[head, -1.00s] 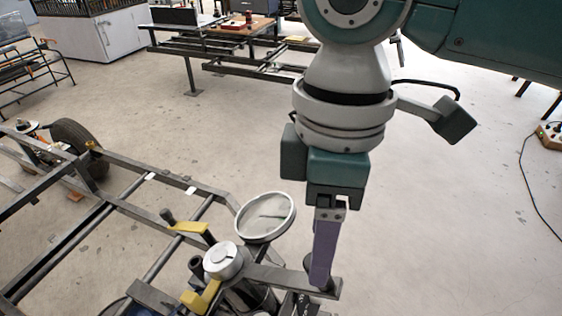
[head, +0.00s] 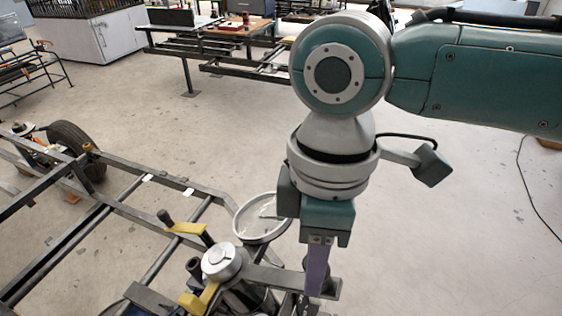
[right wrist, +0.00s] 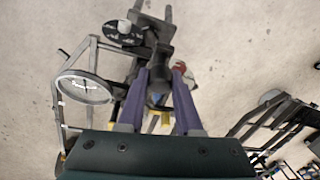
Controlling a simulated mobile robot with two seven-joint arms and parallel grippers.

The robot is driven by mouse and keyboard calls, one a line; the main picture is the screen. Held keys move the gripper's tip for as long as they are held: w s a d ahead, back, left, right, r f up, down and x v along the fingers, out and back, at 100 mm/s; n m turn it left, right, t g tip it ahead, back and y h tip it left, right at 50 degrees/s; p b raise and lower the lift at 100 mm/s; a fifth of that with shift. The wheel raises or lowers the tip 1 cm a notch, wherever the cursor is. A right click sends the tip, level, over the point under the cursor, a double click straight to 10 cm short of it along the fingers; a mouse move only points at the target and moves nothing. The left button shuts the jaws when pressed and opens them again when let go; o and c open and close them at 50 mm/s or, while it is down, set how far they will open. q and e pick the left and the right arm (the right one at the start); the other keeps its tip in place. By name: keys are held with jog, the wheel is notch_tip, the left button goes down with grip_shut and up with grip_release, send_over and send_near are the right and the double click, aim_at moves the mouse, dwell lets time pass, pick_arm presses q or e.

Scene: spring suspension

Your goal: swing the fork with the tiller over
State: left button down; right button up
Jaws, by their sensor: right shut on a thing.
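My right gripper (head: 315,294) points down over the end of a grey bar (head: 268,278), probably the tiller. The bar runs right from a round silver hub (head: 221,261). In the right wrist view, the gripper's two purple fingers (right wrist: 158,76) stand on either side of a dark upright grip (right wrist: 157,98) and are shut on it. In the head view a finger hides most of this grip. Yellow pieces (head: 186,228) stick out beside the hub. I cannot clearly make out the fork below the hub. My left gripper is not in view.
A round pale disc with a metal rim (head: 258,232) stands close left of my right gripper. A dark tube frame (head: 150,210) with a wheel (head: 72,145) fills the left. A workbench (head: 222,28) stands far behind.

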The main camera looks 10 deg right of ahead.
grip_shut()
dwell(0.8)
